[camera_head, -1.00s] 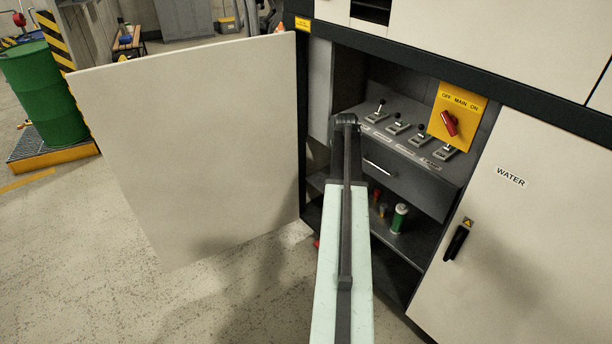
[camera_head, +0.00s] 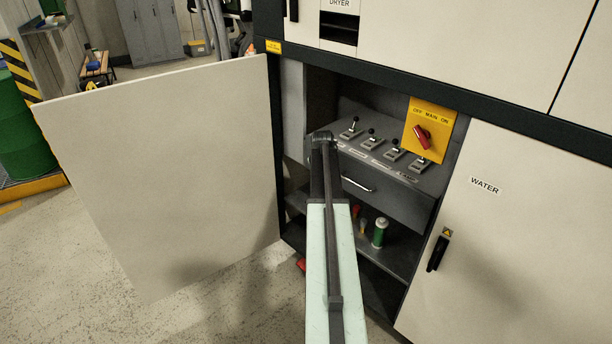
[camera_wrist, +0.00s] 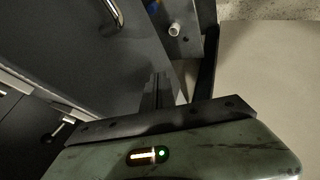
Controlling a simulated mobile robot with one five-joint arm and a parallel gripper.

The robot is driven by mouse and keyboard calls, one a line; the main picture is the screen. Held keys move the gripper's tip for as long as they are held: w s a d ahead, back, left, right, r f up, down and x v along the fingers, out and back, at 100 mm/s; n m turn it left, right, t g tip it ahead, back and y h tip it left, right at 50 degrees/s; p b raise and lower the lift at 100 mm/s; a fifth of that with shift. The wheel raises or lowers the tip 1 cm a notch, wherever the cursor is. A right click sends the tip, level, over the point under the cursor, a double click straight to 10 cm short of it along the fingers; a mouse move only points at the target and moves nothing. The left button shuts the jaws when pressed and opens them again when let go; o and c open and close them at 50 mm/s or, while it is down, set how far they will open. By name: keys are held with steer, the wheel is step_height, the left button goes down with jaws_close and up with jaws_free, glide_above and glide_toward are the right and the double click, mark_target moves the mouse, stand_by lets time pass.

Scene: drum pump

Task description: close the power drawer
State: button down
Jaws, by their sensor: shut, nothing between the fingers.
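The dark grey power drawer (camera_head: 395,203) sits inside the open cabinet bay, below a row of lever switches. Its silver bar handle (camera_head: 357,184) is on the front; how far the drawer stands out is hard to tell. In the wrist view the drawer front (camera_wrist: 145,50) and handle (camera_wrist: 113,14) are at the upper left. My gripper (camera_wrist: 163,90) is shut and empty, its dark fingers close beside the drawer front; contact cannot be told. In the head view my own arm hides the gripper and the drawer's left end.
A large cream door (camera_head: 160,180) stands open at left. The closed WATER door (camera_head: 480,250) is at right. A green-and-white can (camera_head: 380,232) stands on the shelf below. Floor at lower left is clear.

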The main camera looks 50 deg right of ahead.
steer(key=a+f+p+v, duration=0.1)
steer(key=a+p+v, duration=0.1)
steer(key=p+v, duration=0.6)
steer(key=v, duration=0.4)
steer(key=shift+f, duration=0.15)
